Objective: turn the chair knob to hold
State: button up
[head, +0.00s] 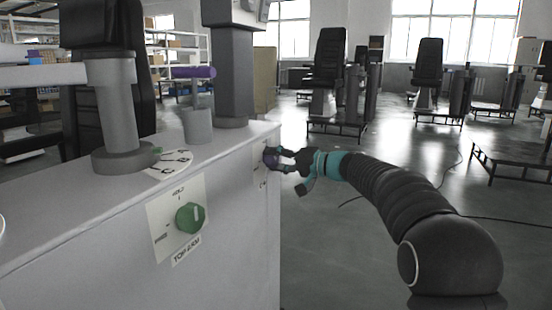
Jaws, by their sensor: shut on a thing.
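My gripper (284,160) reaches in from the right and is shut on a dark purple knob (271,157). This knob sits on a pale plate (259,166) at the far right end of the grey cabinet's front. The gripper's fingers partly cover the knob, so its pointing direction cannot be told. The plate's markings are too small to read, so I cannot confirm the chair label. Nearer on the same front, a green knob (190,218) sits on a white plate marked HOLD at the top, with a TOP ARM label below.
The grey cabinet (80,255) fills the left. On its top stand a grey column (233,75), a post with a purple handle (194,72) and a thicker post with a round base (122,160). Black chairs (328,58) on platforms stand behind. Open floor lies right of the cabinet.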

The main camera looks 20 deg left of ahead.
jog(key=m+p, duration=0.1)
jog(key=m, duration=0.1)
jog(key=m+p, duration=0.1)
jog(key=m, duration=0.1)
jog(key=shift+r+g+p, duration=0.2)
jog(key=shift+g+p, duration=0.1)
jog(key=shift+f+m+p, duration=0.1)
jog(key=shift+m+p, duration=0.95)
jog(key=shift+m, duration=0.45)
jog(key=shift+g, duration=0.3)
jog(key=o, duration=1.2)
jog(key=shift+c, duration=0.2)
jog(key=d, duration=1.2)
jog(key=shift+s+r, duration=0.4)
jog(key=shift+r, duration=0.05)
